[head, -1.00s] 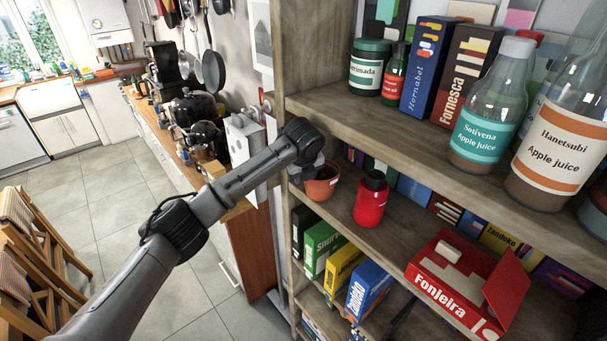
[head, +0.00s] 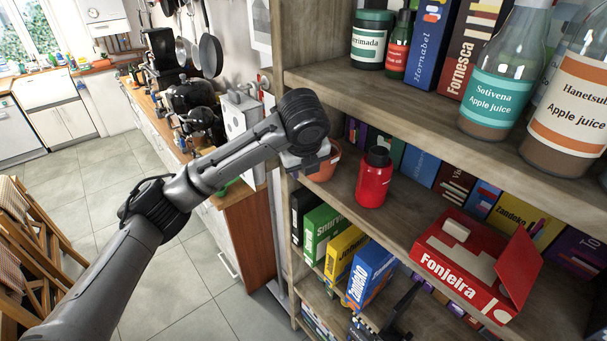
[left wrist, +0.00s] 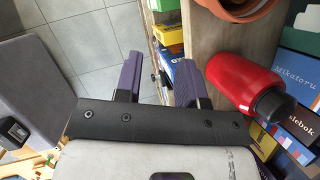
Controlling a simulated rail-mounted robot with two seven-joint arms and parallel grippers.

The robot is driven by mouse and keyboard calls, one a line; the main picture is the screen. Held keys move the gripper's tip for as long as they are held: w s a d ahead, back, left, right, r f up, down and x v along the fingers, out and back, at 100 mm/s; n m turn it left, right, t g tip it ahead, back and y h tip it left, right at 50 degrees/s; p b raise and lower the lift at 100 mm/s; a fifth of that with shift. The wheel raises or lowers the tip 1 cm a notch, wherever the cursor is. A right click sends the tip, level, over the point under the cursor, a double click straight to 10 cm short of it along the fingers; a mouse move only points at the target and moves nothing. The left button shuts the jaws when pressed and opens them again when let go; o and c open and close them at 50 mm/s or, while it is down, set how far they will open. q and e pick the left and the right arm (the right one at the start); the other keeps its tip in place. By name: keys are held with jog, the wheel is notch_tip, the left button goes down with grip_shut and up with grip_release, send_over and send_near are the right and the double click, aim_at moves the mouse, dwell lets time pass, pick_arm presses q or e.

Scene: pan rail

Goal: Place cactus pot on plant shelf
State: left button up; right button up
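A terracotta pot (head: 327,163) stands on the middle shelf at its left end, partly hidden by my left gripper. Its orange rim and side also show at the top edge of the left wrist view (left wrist: 238,10). No cactus can be made out in it. My left gripper (head: 303,160) is in front of the shelf's left end, close beside the pot in the head view. In the left wrist view its two purple fingers (left wrist: 153,62) are spread apart with nothing between them. The pot lies ahead and to the right of them. My right gripper cannot be made out.
A red bottle with a dark cap (head: 373,180) stands right of the pot, and right of the fingers in the wrist view (left wrist: 240,80). A red game box (head: 465,262) lies further right. Several boxes (head: 345,252) fill the shelf below. An unclear dark object (head: 400,312) shows there.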

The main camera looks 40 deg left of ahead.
pick_arm(q)
jog(key=s+d+f+n+h, duration=0.1)
jog(key=s+d+f+n, duration=0.2)
jog(key=s+d+f, duration=0.45)
jog(key=s+d+f+n+h, duration=0.2)
jog(key=d+f, duration=0.2)
jog(key=f, duration=0.7)
jog(key=s+d+f+n+h, duration=0.1)
jog(key=s+d+f+n, duration=0.25)
jog(key=d+f, duration=0.4)
jog(key=s+a+f+n, duration=0.2)
jog(key=s+f+n, duration=0.1)
jog(key=s, duration=0.4)
jog(key=s+a+f+n, duration=0.2)
jog(key=s+f+n, duration=0.2)
jog(key=s+n, duration=0.2)
jog(key=s+a+f+n, duration=0.2)
jog(key=s+f+n, duration=0.1)
jog(key=s, duration=0.7)
jog(key=shift+s+a+f+n+y, duration=0.2)
jog(key=shift+n+y, duration=0.2)
jog(key=shift+n, duration=0.35)
jog(key=shift+r+p, duration=0.7)
jog(key=shift+r, duration=0.05)
